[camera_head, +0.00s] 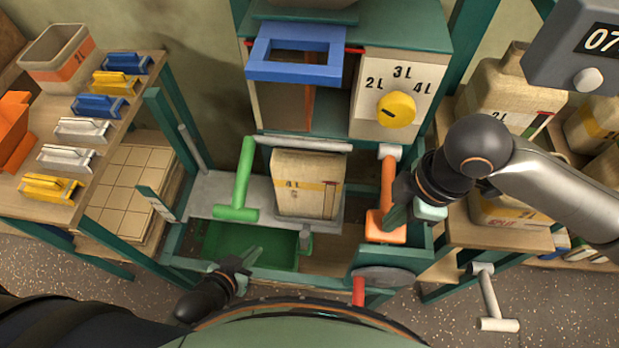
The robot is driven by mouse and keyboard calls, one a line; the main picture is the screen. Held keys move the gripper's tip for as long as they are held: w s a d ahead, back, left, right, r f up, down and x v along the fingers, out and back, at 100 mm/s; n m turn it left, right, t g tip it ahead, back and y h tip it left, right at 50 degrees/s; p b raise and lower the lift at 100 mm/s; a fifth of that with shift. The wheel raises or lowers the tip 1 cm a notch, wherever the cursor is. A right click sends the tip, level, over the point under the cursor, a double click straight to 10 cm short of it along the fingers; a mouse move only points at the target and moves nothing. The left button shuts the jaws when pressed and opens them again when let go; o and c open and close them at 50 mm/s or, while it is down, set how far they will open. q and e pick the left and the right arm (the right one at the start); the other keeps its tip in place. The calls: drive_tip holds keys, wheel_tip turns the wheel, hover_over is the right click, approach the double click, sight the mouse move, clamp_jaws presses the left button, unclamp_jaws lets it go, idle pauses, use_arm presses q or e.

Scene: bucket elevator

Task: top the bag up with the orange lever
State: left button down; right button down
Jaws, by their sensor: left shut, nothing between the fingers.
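The orange lever (388,175) hangs at the right of the machine, with its wide handle end low. My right gripper (398,212) is right beside that handle, at its right side; the arm hides part of it, and I cannot tell whether the fingers touch or grip the lever. The tan bag (307,182), marked 4 L with a yellow band, stands upright on the machine's grey shelf between the green lever (240,180) and the orange lever. My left gripper (246,262) is shut and empty, low in front of the green bin area.
A yellow dial (396,108) sits on a panel marked 2L, 3L, 4L. A blue frame (296,52) is above the bag. A red lever (358,291) is low in front. A left bench (110,140) holds coloured clips; other bags (508,95) stand right. A display reads 07.

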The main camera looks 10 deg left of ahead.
wheel_tip(320, 180, up, 9)
drive_tip(key=p, duration=0.9)
idle(0.4)
drive_tip(key=shift+s, duration=0.1)
